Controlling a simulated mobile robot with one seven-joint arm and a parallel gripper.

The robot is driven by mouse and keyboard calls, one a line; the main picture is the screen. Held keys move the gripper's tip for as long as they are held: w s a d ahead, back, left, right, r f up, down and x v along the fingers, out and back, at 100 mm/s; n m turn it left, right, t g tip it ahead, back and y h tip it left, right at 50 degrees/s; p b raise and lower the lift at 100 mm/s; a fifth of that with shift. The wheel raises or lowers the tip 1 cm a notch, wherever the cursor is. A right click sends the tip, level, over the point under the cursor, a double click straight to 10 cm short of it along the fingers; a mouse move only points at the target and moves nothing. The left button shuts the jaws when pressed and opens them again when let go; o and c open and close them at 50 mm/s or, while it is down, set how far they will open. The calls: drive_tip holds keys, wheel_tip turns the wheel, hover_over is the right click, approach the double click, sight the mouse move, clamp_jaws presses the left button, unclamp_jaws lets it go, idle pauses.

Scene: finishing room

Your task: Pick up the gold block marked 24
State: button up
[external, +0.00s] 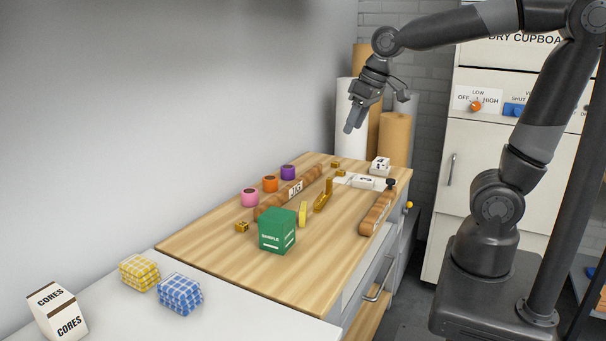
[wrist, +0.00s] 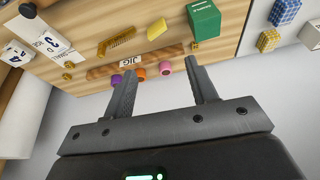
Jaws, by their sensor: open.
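Small gold blocks lie on the wooden bench top (external: 215,260). One gold block (external: 242,227) sits at the left, near the green box; it also shows in the wrist view (wrist: 195,46). Two more, a gold block (external: 336,164) and another gold block (external: 341,173), sit close together at the far end, and appear at the left of the wrist view (wrist: 69,64). Their markings are too small to read, so I cannot tell which is 24. My gripper (external: 352,127) is open and empty, high above the far end of the bench; its fingers show in the wrist view (wrist: 161,70).
A green box (external: 277,231), a wooden JIG bar (external: 300,190), pink (external: 249,198), orange (external: 270,184) and purple (external: 288,172) rolls, a gold-brown brush-like piece (external: 324,195) and white numbered blocks (external: 362,181) crowd the bench. Its front left is clear. Tall rolls (external: 395,138) stand behind.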

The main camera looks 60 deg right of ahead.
drive_tip(key=w+a+f+g, duration=0.1)
drive_tip(key=w+a+f, duration=0.1)
drive_tip(key=w, duration=0.6)
drive_tip(key=g, duration=0.3)
hover_over(241, 223)
drive_tip(key=s, duration=0.1)
drive_tip(key=shift+m, duration=0.4)
wheel_tip(241, 223, down, 24)
drive_tip(key=shift+s+d+r, duration=0.1)
drive_tip(key=shift+d+r, duration=0.05)
drive_tip(key=shift+r, duration=0.05)
drive_tip(key=shift+w+f, duration=0.2)
drive_tip(key=shift+f, duration=0.75)
drive_tip(key=shift+w+f, duration=0.15)
drive_tip(key=shift+f, duration=0.75)
drive_tip(key=shift+w+f, duration=0.2)
drive_tip(key=shift+f, duration=0.75)
drive_tip(key=shift+c, duration=0.4)
clamp_jaws()
